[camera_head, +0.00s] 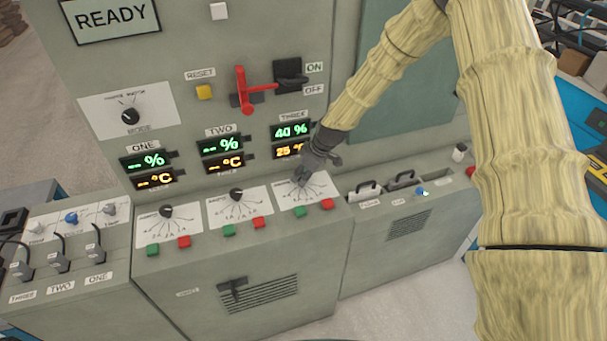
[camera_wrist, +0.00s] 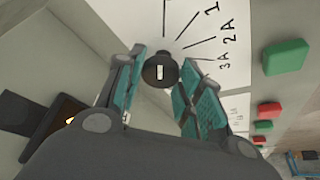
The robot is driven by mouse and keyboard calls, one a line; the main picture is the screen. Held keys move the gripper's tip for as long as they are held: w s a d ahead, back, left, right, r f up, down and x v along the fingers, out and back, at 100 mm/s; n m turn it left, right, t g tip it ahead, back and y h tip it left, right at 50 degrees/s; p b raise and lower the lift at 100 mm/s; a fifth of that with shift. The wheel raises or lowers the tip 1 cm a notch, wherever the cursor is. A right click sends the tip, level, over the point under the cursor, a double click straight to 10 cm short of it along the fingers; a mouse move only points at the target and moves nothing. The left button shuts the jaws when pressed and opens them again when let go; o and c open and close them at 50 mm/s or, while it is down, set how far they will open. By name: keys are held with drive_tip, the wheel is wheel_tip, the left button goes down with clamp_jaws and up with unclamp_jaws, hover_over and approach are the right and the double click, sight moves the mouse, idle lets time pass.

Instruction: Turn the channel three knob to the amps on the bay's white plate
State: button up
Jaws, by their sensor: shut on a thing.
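My gripper (camera_head: 301,176) reaches down to the channel three dial plate (camera_head: 322,190), the rightmost of three on the sloping desk. In the wrist view its teal-padded fingers are shut on the black channel three knob (camera_wrist: 160,72), one finger on each side. The knob has a short pale mark on top. Dial lines fan out from it, with 2A and 3A readable and a cut-off 1 beside them. My gripper hides most of the knob in the head view. Small white plates (camera_head: 60,287) mark the left bays THREE, TWO and ONE; I cannot make out an amps figure there.
Green (camera_head: 299,213) and red (camera_head: 327,204) buttons sit just below the dial plate. The channel three display (camera_head: 291,130) reads 40 % above. A red lever (camera_head: 243,90) stands out from the panel, left of my arm.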

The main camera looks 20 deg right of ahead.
drive_tip(key=shift+m, duration=0.3)
drive_tip(key=shift+m+h+b, duration=0.5)
drive_tip(key=shift+m+b, duration=0.15)
drive_tip(key=shift+m, duration=0.25)
drive_tip(key=shift+a+m+t+h+b, duration=0.1)
drive_tip(key=shift+m+t+h+b, duration=0.4)
drive_tip(key=shift+m, duration=1)
drive_tip(key=o, duration=1)
drive_tip(key=shift+v, duration=6)
